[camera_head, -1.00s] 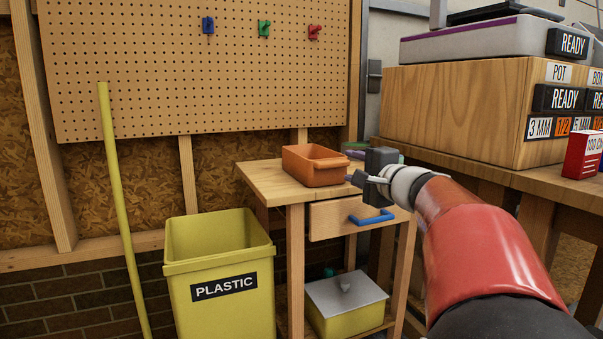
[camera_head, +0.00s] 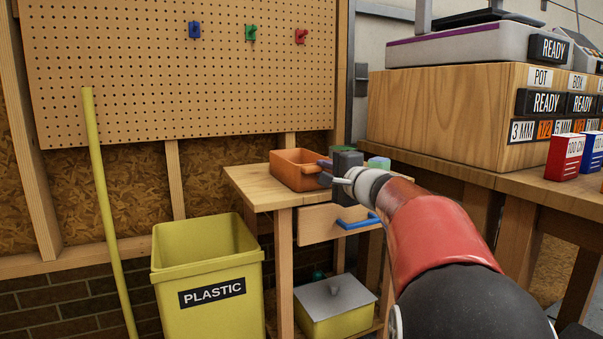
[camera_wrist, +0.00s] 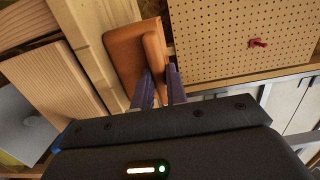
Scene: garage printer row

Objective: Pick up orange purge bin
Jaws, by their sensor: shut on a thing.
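The orange purge bin (camera_head: 293,170) is an open rectangular box on top of the small wooden stand (camera_head: 252,190). My gripper (camera_head: 324,170) is at the bin's right end in the head view. In the wrist view its two dark fingers (camera_wrist: 161,88) are shut on the bin's near wall or rim. The bin looks level and appears to rest on the stand top. The gripper body hides part of the bin's right end.
The stand's drawer with a blue handle (camera_head: 358,222) is partly open below. A yellow PLASTIC bin (camera_head: 205,275) stands to the left, a yellow pole (camera_head: 103,200) beyond it. A pegboard (camera_head: 180,75) is behind. A workbench with a wooden cabinet (camera_head: 440,112) stands to the right.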

